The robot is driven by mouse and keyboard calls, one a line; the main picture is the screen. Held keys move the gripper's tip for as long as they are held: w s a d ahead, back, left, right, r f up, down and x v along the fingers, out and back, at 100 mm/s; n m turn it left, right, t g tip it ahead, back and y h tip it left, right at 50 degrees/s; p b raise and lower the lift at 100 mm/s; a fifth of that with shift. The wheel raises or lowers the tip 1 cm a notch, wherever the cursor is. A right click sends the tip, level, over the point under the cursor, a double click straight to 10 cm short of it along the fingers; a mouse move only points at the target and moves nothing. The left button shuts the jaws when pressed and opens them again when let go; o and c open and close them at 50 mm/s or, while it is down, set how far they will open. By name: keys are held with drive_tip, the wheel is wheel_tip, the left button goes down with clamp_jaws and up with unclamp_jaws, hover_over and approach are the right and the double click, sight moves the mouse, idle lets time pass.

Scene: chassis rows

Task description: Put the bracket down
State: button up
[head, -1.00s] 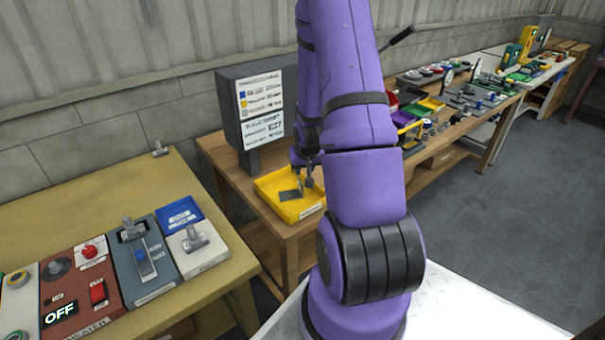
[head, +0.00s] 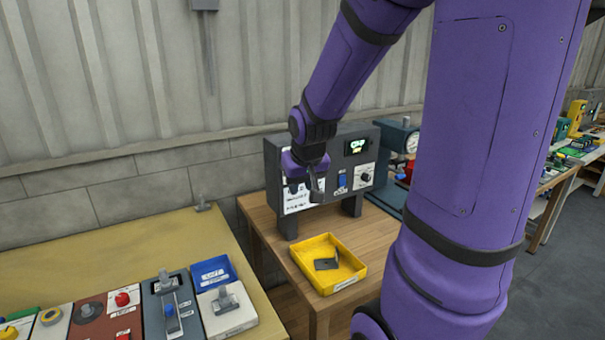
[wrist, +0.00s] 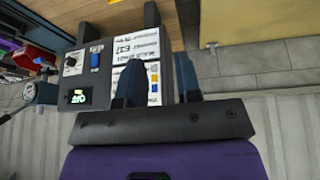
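The bracket, a dark grey angled piece (head: 327,263), lies in the yellow tray (head: 343,285) on the wooden bench in the head view. My gripper (head: 305,188) is above the tray and in front of the grey control box, clear of the bracket. In the wrist view my gripper (wrist: 159,76) has its two fingers apart, with nothing between them but the box's printed panel behind. The bracket and the tray are not visible in the wrist view.
The grey control box (head: 355,147) with a lit display, knob and blue switch stands behind the tray. A tan table (head: 110,256) at the left carries switch panels. Wooden bench top (head: 262,222) is bare left of the tray.

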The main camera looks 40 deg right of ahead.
drive_tip(key=s+a+r+n+y, duration=0.2)
drive_tip(key=s+a+r+n, duration=0.1)
drive_tip(key=s+a+r, duration=0.9)
drive_tip(key=shift+s+a+r+n+t, duration=0.35)
drive_tip(key=shift+s+a, duration=0.95)
drive_tip(key=shift+s, duration=0.85)
drive_tip(key=shift+f, duration=0.1)
